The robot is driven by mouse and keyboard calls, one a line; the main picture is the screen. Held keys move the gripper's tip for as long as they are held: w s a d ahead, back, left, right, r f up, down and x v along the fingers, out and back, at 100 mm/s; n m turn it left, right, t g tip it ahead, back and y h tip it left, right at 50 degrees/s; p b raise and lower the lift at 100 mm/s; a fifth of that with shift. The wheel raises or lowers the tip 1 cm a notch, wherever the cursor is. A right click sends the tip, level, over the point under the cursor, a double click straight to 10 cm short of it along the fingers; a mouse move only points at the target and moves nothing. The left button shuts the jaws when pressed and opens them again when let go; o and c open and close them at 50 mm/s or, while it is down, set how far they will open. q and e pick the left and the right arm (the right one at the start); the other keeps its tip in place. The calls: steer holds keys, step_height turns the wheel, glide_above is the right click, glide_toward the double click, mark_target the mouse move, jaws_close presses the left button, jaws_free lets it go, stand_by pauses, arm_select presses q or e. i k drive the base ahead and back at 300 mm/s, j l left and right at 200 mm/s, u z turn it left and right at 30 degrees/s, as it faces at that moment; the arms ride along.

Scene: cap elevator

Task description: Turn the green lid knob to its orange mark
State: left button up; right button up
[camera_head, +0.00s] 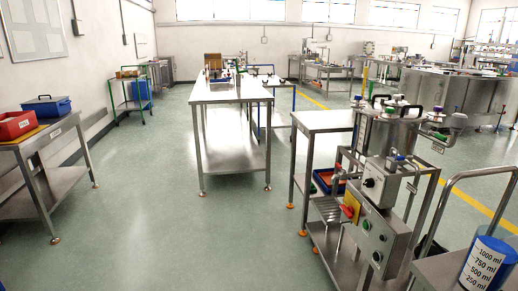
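A steel machine stands at the right with a round steel vessel (395,135) at its top. Small coloured knobs and fittings sit around the lid (398,108) of the vessel. Small green parts show near the lid, including a green fitting (440,135) at its right side. They are too small to tell which is the green lid knob or how it is turned. I cannot make out an orange mark on the lid. Neither of my grippers is in view.
A control box (382,222) with knobs and a red-and-yellow switch (350,209) fronts the machine. A trolley with a blue-and-white measuring container (487,264) stands at bottom right. A long steel table (232,92) stands mid-room. The floor (160,200) left of centre is clear.

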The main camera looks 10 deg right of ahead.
mark_target(390, 111)
steer(key=i, duration=1.4)
steer(key=i+z, duration=0.35)
steer(key=i, duration=0.25)
steer(key=i+j+z, duration=0.2)
steer(key=i+z, duration=0.2)
steer(key=i, duration=0.15)
